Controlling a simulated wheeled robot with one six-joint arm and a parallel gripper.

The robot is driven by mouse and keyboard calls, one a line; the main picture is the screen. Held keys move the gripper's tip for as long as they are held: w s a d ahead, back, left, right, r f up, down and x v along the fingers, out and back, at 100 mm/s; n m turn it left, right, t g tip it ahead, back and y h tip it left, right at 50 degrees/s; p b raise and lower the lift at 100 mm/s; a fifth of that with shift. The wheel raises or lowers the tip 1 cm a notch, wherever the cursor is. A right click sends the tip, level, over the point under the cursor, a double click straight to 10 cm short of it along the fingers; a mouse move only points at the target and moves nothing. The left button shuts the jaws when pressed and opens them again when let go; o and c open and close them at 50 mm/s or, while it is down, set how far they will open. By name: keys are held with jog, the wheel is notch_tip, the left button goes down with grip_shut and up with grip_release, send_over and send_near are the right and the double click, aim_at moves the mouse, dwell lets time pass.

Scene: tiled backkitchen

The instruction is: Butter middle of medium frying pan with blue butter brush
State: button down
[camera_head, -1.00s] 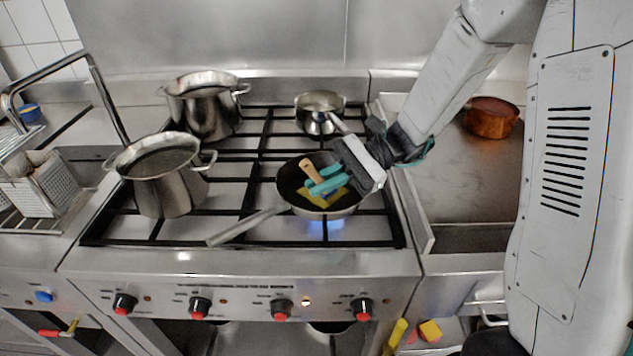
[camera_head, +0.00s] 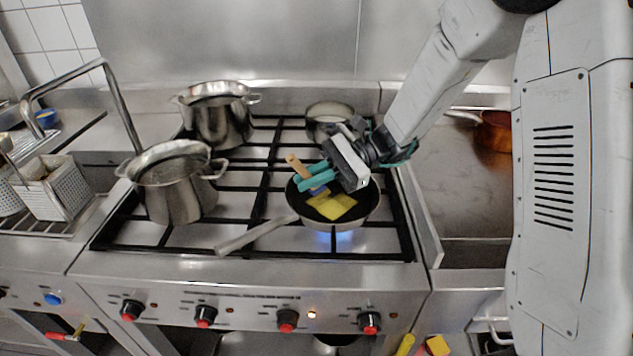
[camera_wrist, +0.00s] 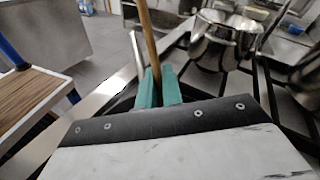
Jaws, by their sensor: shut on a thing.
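The medium frying pan (camera_head: 372,208) sits on the front right burner, its handle pointing left and toward me. Yellow butter patches (camera_head: 338,207) lie on the middle of its dark inside. My gripper (camera_head: 312,179) is over the back left part of the pan, its teal fingers shut on the blue butter brush. The brush's wooden handle (camera_head: 296,164) sticks up and left, and its blue head (camera_head: 318,191) is low by the butter. I cannot tell whether the head touches the pan. In the wrist view the handle (camera_wrist: 147,40) rises between the teal fingers (camera_wrist: 158,90).
A large pot (camera_head: 178,195) stands front left on the stove, another (camera_head: 218,118) behind it. A smaller pan (camera_head: 327,112) is at the back right, near my arm. A copper pan (camera_head: 494,132) lies on the right counter. A blue flame (camera_head: 340,238) shows under the frying pan.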

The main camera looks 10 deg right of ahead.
jog(key=shift+w+a, duration=0.6)
jog(key=shift+w, duration=0.3)
jog(key=shift+w+d+f, duration=0.1)
jog(key=shift+w+d, duration=0.25)
jog(key=shift+d, duration=0.15)
jog(key=shift+s+d, duration=0.75)
jog(key=shift+s, duration=0.4)
jog(key=shift+s+d, duration=0.8)
jog(key=shift+s, duration=0.3)
jog(key=shift+s+d, duration=0.75)
jog(key=shift+s, duration=0.4)
jog(key=shift+w+d, duration=0.3)
jog(key=shift+d, duration=0.15)
jog(key=shift+w+a, duration=0.75)
jog(key=shift+w, duration=0.4)
jog(key=shift+w+a, duration=0.8)
jog(key=shift+w, duration=0.35)
jog(key=shift+w+a, duration=0.75)
jog(key=shift+w, duration=0.4)
jog(key=shift+r, duration=0.2)
jog(key=shift+r, duration=2.95)
